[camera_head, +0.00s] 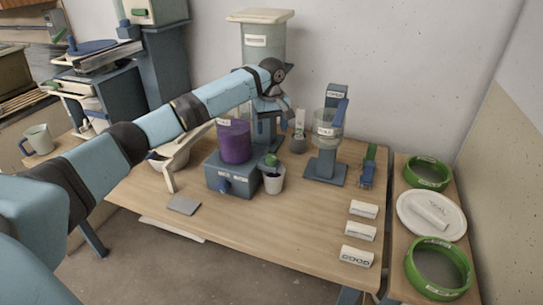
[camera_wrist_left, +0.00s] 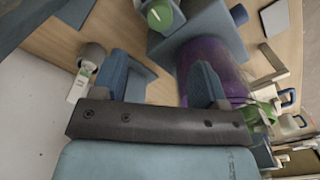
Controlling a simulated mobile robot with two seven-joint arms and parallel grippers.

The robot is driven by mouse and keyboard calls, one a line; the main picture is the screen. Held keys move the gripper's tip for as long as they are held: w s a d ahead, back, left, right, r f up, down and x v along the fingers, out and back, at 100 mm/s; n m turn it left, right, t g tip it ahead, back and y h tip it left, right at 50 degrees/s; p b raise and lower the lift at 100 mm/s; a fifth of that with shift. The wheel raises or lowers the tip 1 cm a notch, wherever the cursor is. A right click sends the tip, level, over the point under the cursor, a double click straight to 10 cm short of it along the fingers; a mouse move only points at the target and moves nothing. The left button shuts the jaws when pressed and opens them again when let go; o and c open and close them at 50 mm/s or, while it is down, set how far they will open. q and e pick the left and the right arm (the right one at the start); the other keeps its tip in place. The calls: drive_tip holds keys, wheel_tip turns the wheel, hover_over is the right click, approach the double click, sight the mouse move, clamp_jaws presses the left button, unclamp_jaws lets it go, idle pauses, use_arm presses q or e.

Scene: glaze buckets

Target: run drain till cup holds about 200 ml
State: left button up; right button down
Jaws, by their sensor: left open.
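A small labelled bottle (camera_head: 299,128) stands right of my left gripper. A tall container (camera_head: 263,40) rises behind it. White labelled blocks (camera_head: 361,232) lie at the table's right front. The table's front middle is clear.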

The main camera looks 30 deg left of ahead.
sight(271, 157)
use_arm(q)
wheel_tip(271, 157, down, 10)
drive_tip(key=shift+r+b, duration=0.1)
drive_tip(key=shift+b, duration=0.2)
drive_tip(key=shift+f, duration=0.65)
